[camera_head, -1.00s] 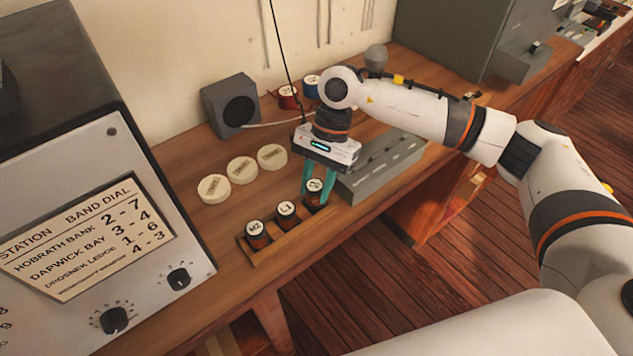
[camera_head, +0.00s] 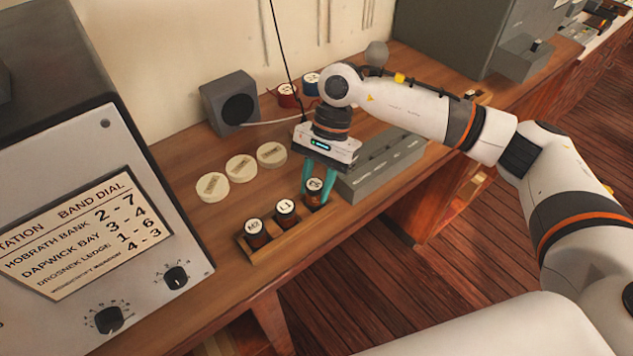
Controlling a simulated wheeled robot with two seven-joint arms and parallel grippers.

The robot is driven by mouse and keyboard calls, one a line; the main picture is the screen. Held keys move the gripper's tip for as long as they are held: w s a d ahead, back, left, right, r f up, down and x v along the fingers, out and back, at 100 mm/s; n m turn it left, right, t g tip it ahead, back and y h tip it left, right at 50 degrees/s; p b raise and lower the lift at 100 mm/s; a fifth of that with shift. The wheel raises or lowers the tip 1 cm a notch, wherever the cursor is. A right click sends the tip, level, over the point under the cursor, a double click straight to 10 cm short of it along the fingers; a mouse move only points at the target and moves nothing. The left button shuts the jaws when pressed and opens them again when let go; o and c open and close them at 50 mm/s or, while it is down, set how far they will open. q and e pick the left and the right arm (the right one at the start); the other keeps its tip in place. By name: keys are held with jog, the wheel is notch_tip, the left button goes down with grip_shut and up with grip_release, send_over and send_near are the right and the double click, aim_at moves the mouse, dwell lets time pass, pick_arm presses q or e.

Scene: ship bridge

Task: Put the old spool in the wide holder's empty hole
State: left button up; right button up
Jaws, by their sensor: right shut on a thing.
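My right gripper (camera_head: 318,180) points down over the right end of a wooden holder (camera_head: 284,247) near the desk's front edge. Its teal fingers are shut on a dark spool (camera_head: 314,187) with a pale labelled top; I cannot read the label surely. This spool is at the holder's rightmost place; whether it sits fully down or is held slightly up, I cannot tell. A spool marked M2 (camera_head: 256,232) and a spool marked L1 (camera_head: 285,211) stand upright in the holder to its left. My left gripper is not in view.
A grey slotted box (camera_head: 382,165) stands close right of the gripper. Several cream discs (camera_head: 241,167) lie behind the holder. A red spool (camera_head: 288,95) and a blue spool (camera_head: 311,84) stand near the wall by a speaker (camera_head: 230,104). A radio panel (camera_head: 95,220) fills the left.

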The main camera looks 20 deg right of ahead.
jog(key=shift+f+b, duration=0.45)
jog(key=shift+b, duration=0.6)
dwell(1.4)
jog(key=shift+f+b, duration=0.15)
jog(key=shift+b, duration=0.55)
dwell(1.0)
dwell(0.3)
jog(key=o, duration=1.1)
jog(key=shift+c, duration=0.2)
jog(key=b+v, duration=0.2)
jog(key=v, duration=1)
